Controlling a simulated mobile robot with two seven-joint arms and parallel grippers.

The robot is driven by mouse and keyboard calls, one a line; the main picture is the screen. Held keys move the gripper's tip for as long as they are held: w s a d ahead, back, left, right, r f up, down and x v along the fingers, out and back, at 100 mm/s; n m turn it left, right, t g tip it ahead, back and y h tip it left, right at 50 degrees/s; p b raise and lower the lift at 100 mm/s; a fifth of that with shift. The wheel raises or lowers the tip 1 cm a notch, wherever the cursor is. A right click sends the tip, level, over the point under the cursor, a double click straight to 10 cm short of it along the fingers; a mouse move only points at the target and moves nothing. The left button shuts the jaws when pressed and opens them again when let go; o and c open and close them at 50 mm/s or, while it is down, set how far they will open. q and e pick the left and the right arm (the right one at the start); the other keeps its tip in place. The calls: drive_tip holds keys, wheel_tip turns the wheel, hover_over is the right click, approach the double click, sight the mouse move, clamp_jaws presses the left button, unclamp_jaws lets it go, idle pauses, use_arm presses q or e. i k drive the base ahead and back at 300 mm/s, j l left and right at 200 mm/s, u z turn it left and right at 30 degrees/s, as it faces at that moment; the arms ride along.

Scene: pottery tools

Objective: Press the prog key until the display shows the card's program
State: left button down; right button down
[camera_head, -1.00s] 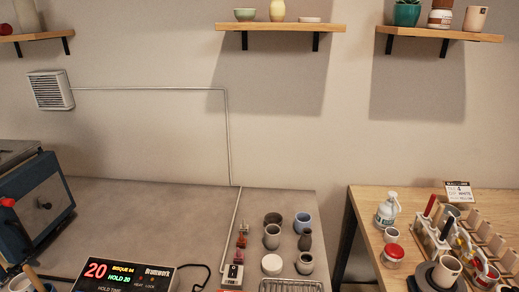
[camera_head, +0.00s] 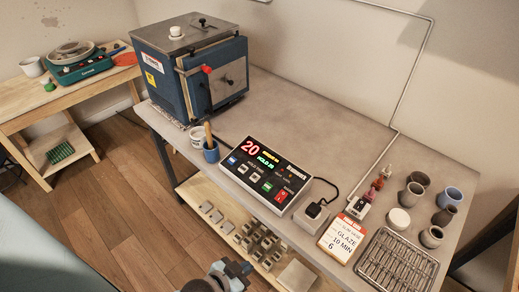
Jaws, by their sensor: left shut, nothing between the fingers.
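The kiln controller (camera_head: 265,175) lies on the grey bench near its front edge, in the middle of the view. Its display (camera_head: 262,154) shows a red 20, a yellow line that looks like BISQUE 04 and a green HOLD 20. Below it is a row of small keys (camera_head: 249,172), whose labels are too small to read, and a red switch (camera_head: 281,196). The program card (camera_head: 343,238), white with an orange top, reads GLAZE, 10 MIN and 6. My left gripper (camera_head: 236,270) is shut and empty at the bottom edge, below and apart from the controller.
A blue kiln (camera_head: 195,70) stands at the back left of the bench.

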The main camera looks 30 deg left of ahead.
sight(232, 160)
drive_tip(key=u, duration=0.85)
